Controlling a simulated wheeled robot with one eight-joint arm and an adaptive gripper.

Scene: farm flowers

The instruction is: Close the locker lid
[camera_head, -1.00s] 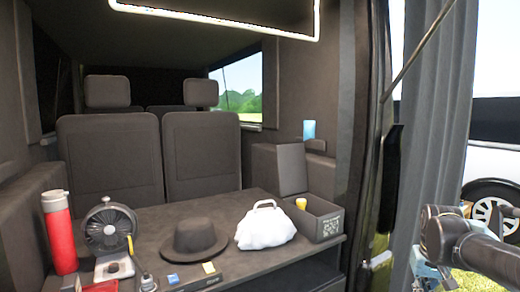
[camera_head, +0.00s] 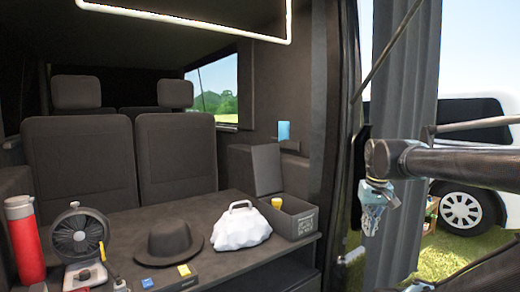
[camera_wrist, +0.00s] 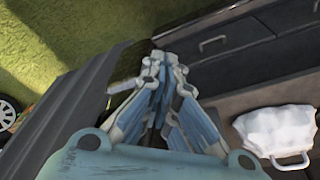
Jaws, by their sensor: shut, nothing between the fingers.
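The locker is a dark open-topped box (camera_head: 292,222) at the right end of the van's platform. Its lid (camera_head: 262,169) stands upright at the box's back left side, so the locker is open. A yellow item (camera_head: 277,203) shows inside the box. My gripper (camera_head: 370,228) hangs outside the van, right of the locker and apart from it, in front of the grey curtain. In the wrist view my gripper (camera_wrist: 160,70) is shut and empty. I cannot make out the lid in the wrist view.
A white bag (camera_head: 241,230) sits left of the locker; it also shows in the wrist view (camera_wrist: 270,132). A black hat (camera_head: 168,243), a fan (camera_head: 79,236) and a red bottle (camera_head: 24,240) stand further left. The van's door frame (camera_head: 335,150) lies between my gripper and the locker.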

